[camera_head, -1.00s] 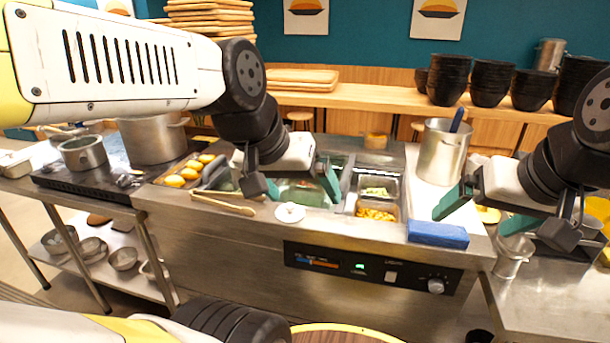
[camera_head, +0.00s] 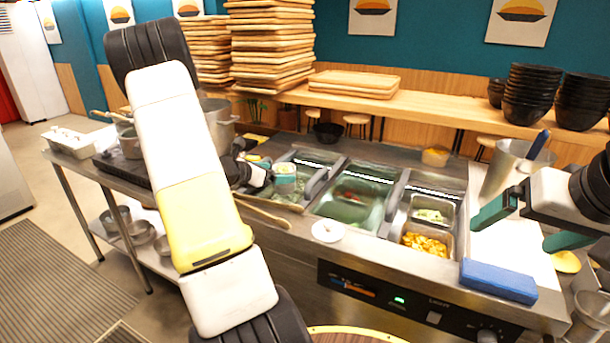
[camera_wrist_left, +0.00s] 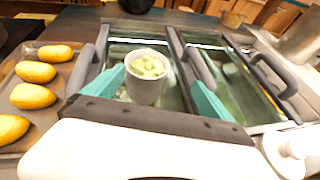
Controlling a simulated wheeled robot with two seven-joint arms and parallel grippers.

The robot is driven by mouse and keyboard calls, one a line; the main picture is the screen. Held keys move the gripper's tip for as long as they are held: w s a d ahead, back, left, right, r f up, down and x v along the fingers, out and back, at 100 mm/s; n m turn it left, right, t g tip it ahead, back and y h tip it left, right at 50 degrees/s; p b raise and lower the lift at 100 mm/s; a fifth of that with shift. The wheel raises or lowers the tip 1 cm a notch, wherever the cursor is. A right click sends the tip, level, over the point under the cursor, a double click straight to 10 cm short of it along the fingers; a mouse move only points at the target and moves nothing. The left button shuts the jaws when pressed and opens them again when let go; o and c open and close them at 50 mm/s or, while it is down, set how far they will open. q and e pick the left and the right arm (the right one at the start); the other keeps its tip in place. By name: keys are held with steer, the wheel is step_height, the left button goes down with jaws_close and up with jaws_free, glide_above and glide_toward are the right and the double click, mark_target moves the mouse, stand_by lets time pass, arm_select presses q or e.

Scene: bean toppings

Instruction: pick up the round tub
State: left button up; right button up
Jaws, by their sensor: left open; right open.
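The round tub (camera_wrist_left: 147,86) is a pale cup filled with green diced pieces. In the left wrist view it stands upright between the spread teal fingers of my left gripper (camera_wrist_left: 158,92), nearer the left finger; I cannot tell whether that finger touches it. In the head view the tub (camera_head: 285,168) shows above the counter wells, its lower part hidden by a teal finger of my left gripper (camera_head: 284,183). My right gripper (camera_head: 530,226) is open and empty over the right part of the counter.
Wells with lids and handles surround the tub; smaller pans hold orange cubes (camera_head: 425,244) and green pieces (camera_head: 430,215). A white round lid (camera_head: 327,231), a blue block (camera_head: 498,281) and a steel pot (camera_head: 508,168) stand nearby. Yellow buns (camera_wrist_left: 33,95) lie on a tray at left.

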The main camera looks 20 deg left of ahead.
arm_select(q)
steer(key=shift+w+a+f+n+y, duration=0.1)
steer(key=shift+a+f+n+y, duration=0.2)
steer(key=shift+a, duration=0.25)
steer(key=shift+a+f+n+y, duration=0.2)
steer(key=shift+a+f+n, duration=0.2)
steer(key=shift+a, duration=0.15)
steer(key=shift+a+x, duration=0.25)
steer(key=shift+x, duration=0.95)
steer(key=x, duration=0.5)
steer(key=shift+w+d+f, duration=0.15)
steer(key=shift+d+f, duration=0.2)
steer(key=shift+d, duration=0.05)
steer(key=c, duration=1.6)
